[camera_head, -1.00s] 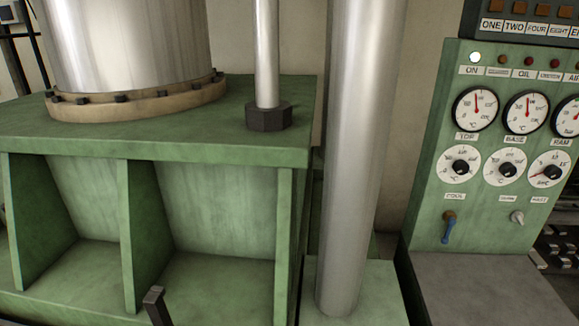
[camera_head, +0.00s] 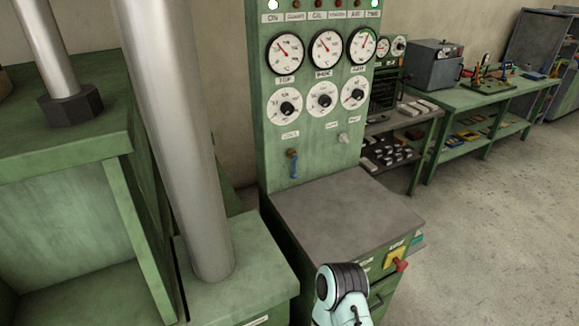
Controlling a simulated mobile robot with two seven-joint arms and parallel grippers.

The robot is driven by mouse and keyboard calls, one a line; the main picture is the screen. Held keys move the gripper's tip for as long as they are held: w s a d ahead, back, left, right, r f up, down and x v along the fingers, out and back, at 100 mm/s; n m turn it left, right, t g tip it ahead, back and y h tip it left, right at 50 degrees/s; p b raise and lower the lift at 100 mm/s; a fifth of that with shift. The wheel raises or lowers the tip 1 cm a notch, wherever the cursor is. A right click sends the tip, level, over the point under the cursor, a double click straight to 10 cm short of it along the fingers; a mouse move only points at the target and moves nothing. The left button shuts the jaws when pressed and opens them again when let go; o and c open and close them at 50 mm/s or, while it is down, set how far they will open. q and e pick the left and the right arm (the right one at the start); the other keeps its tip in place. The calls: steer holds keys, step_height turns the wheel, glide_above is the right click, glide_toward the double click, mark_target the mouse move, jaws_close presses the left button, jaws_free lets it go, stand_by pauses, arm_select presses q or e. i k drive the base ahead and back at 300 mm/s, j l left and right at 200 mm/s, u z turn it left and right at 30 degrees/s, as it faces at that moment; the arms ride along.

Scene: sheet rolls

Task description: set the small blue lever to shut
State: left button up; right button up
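The small blue lever (camera_head: 293,167) is on the lower left of the green control panel (camera_head: 322,140) in the head view. It hangs straight down from a brown pivot, under a small label that is too blurred to read with certainty. My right arm shows at the bottom middle as a pale blue and black link, in front of the grey-topped cabinet, well below and apart from the lever. Its gripper is out of the frame. My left gripper is not in view either.
The grey cabinet top (camera_head: 345,215) below the panel is bare. A red knob on a yellow plate (camera_head: 396,262) is on the cabinet front. A thick metal column (camera_head: 180,140) stands left of the panel. A green workbench (camera_head: 480,95) with tools stands at right, with open floor before it.

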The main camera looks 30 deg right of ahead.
mark_target(294, 157)
steer(key=z, duration=1.3)
